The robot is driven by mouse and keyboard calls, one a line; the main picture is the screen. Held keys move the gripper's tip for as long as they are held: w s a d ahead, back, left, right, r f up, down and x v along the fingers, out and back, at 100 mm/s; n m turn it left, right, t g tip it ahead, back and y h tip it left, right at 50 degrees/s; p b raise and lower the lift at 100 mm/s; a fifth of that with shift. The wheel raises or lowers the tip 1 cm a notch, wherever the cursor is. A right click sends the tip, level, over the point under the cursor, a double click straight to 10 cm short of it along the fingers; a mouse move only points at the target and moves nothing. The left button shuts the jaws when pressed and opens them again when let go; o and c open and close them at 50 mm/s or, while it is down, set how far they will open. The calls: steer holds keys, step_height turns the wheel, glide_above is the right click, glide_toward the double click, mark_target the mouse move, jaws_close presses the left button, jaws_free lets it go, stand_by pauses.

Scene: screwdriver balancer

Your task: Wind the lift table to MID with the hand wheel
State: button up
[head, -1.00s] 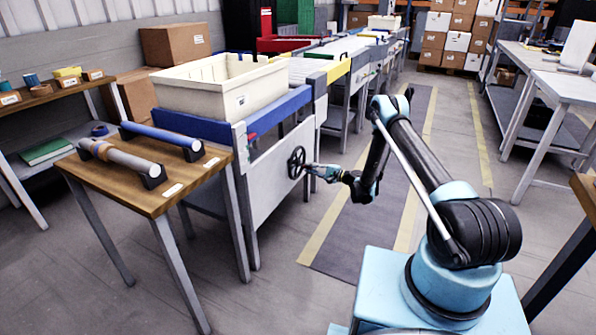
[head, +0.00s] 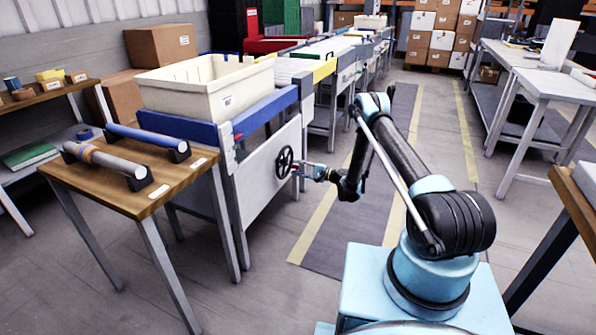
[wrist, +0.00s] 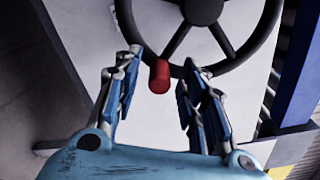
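The lift table (head: 262,186) has blue upper edges and a pale side panel, and a cream bin rests on it. The black spoked hand wheel (head: 284,162) is on the panel's near right end. In the wrist view the hand wheel (wrist: 223,41) fills the top, with a red knob (wrist: 159,77) at its lower rim. My gripper (head: 303,171) is at the wheel. In the wrist view my gripper (wrist: 160,62) is open, one finger on each side of the knob, with visible gaps. A red marker (head: 238,137) shows on the table's corner post; any MID label is too small to read.
The cream bin (head: 206,88) sits on top. A wooden bench (head: 115,195) with two rods in holders stands close on the left. A grey floor mat (head: 340,232) with yellow edges lies beside the lift table. Another table (head: 552,84) stands at the right, across the open aisle.

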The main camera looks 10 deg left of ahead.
mark_target(291, 149)
step_height(291, 149, up, 10)
steer(key=shift+f, duration=0.1)
stand_by(0.6)
steer(key=shift+w, duration=0.1)
